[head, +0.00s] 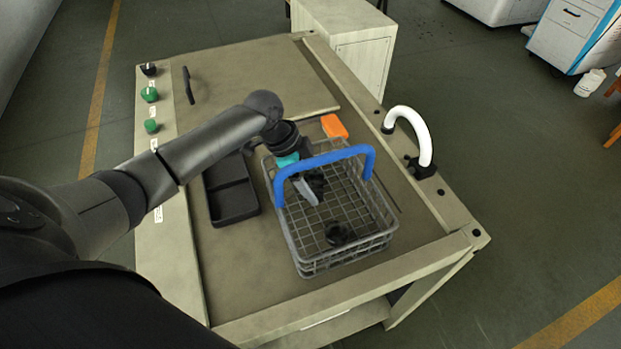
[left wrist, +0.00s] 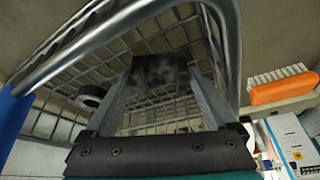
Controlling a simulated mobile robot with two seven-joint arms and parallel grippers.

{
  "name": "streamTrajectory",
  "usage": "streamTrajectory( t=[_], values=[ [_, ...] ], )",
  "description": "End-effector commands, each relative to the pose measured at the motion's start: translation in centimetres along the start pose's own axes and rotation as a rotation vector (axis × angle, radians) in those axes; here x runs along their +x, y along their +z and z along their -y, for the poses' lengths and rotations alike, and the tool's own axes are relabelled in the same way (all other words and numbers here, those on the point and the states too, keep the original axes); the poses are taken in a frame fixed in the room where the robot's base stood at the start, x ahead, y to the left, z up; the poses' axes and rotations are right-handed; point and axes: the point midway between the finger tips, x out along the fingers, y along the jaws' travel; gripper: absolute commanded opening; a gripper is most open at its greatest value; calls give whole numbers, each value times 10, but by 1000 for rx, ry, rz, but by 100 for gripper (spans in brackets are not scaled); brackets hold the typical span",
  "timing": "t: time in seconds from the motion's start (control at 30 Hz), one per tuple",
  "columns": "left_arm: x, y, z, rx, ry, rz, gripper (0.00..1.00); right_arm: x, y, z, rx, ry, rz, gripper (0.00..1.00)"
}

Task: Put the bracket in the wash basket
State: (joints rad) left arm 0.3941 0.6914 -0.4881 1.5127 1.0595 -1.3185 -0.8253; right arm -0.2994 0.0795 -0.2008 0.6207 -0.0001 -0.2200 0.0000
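My left gripper (head: 312,190) points down inside the far part of the wire wash basket (head: 318,266), below the level of its blue handle. In the left wrist view a dark block-like piece, which I take for the bracket (left wrist: 160,70), spans the gap between the two grey fingers, and they appear shut on it. In the head view the bracket (head: 318,181) is a dark shape beside a light grey finger, partly hidden by the gripper. The basket's wires also show in the left wrist view (left wrist: 60,62). My right gripper is not in view.
A black ring-shaped part (head: 337,232) lies in the basket. A black divided tray (head: 232,203) is left of the basket. An orange brush (head: 334,126) lies behind it. A white curved spout (head: 412,130) stands at right. Green knobs (head: 150,94) line the left edge.

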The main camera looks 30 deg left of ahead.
Motion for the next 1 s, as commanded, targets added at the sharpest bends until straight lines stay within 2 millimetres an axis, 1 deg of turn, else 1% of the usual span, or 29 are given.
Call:
streamTrajectory(
  t=[0.17,0.27,0.37,0.6,0.7,0.83,1.0],
  values=[
    [-2,-1,0,0,0,0,90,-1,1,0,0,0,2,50],
    [-10,-1,1,0,-2,0,90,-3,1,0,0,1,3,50],
    [-27,-1,1,0,-4,0,90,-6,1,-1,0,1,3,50],
    [-80,-1,1,1,-3,2,90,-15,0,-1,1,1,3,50],
    [-98,-1,1,1,-3,2,90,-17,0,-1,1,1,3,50],
    [-114,-1,1,-1,-2,0,90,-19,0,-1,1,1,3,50],
    [-123,-2,0,0,1,0,90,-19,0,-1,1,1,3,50]
  ],
)
